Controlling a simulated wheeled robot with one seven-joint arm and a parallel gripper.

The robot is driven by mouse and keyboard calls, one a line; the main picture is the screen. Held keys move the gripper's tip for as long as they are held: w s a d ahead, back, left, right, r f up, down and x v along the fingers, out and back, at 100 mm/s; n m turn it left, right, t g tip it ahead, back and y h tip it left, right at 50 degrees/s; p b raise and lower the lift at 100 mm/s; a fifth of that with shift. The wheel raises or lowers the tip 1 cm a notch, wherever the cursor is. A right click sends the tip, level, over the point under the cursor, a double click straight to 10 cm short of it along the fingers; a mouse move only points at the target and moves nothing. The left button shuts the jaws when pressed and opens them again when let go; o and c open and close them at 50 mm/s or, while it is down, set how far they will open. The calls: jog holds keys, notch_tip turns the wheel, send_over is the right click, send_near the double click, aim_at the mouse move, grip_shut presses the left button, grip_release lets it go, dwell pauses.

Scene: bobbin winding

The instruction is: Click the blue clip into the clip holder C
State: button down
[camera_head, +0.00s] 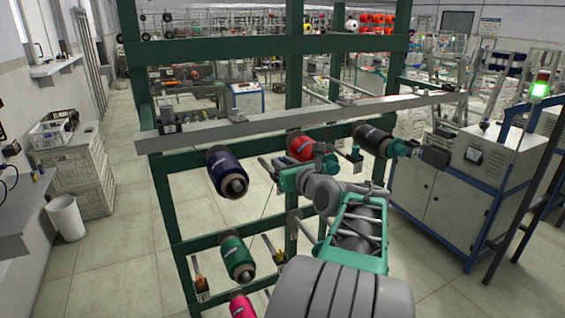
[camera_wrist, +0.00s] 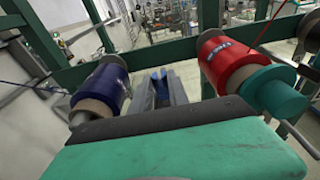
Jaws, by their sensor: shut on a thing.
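My gripper (camera_wrist: 163,90) is shut on the blue clip (camera_wrist: 159,84), which shows as a small blue piece between the grey fingers in the wrist view. In the head view, my gripper (camera_head: 268,168) points left, between the navy spool (camera_head: 224,170) and the red spool (camera_head: 302,148). The clip is too small to make out in the head view. In the wrist view, the navy spool (camera_wrist: 103,86) is left of the fingers and the red spool (camera_wrist: 226,62) is right of them. I cannot tell which fitting on the rack is clip holder C.
The green rack (camera_head: 167,205) carries a grey rail (camera_head: 240,128) above the spools. A black spool (camera_head: 373,139) is at the right, and a green spool (camera_head: 236,256) and a pink spool (camera_head: 242,306) are lower. A grey cabinet (camera_head: 440,195) stands at right.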

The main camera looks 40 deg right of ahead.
jog(key=shift+f, duration=0.85)
jog(key=c, duration=1.2)
grip_release()
jog(key=b+v, duration=0.1)
jog(key=v, duration=0.6)
jog(key=shift+s+a+r+b, duration=0.1)
jog(key=shift+s+a+b, duration=0.05)
jog(key=shift+s+b, duration=0.2)
